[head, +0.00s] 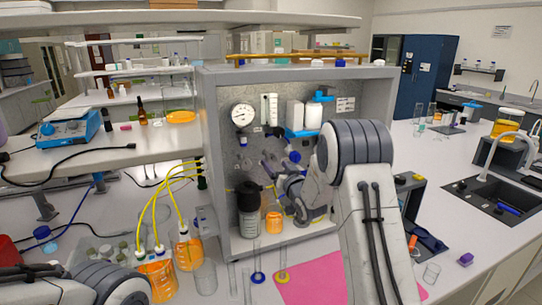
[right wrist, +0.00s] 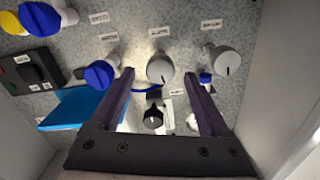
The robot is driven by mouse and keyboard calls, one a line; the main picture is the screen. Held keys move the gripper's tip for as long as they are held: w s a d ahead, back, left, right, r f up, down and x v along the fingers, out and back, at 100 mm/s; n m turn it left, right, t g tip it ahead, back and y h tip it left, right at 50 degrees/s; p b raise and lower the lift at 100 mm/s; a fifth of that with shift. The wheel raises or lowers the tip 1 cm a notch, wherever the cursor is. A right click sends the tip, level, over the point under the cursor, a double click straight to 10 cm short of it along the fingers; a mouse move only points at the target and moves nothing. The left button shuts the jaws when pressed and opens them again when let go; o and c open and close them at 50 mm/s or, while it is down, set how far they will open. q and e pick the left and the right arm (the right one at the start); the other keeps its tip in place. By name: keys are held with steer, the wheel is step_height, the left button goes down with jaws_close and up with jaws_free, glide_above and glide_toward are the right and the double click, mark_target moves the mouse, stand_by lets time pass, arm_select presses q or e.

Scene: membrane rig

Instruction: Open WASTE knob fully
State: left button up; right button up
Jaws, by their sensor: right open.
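My right gripper (right wrist: 158,74) is open in the right wrist view, with its two dark fingers apart. A round grey-white knob (right wrist: 160,68) with a dark pointer line lies between the fingertips. I cannot tell if they touch it. The small labels near the knobs are too blurred to read, so I cannot tell for sure which knob is WASTE. In the head view the right gripper (head: 270,168) reaches into the grey rig (head: 208,140) towards its back panel, and my arm hides part of that panel. My left gripper is not in view; only part of that arm shows at lower left.
A blue knob (right wrist: 99,74) sits left of the grey knob and another grey-white knob (right wrist: 227,62) sits right. A black knob (right wrist: 153,117) is below. In the head view a dark-capped bottle (head: 249,212) and an orange-filled beaker (head: 273,222) stand on the rig floor.

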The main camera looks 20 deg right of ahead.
mark_target(272, 162)
steer(key=shift+w+a+p, duration=0.1)
steer(key=shift+w+p, duration=0.7)
steer(key=shift+w, duration=1.45)
jaws_close()
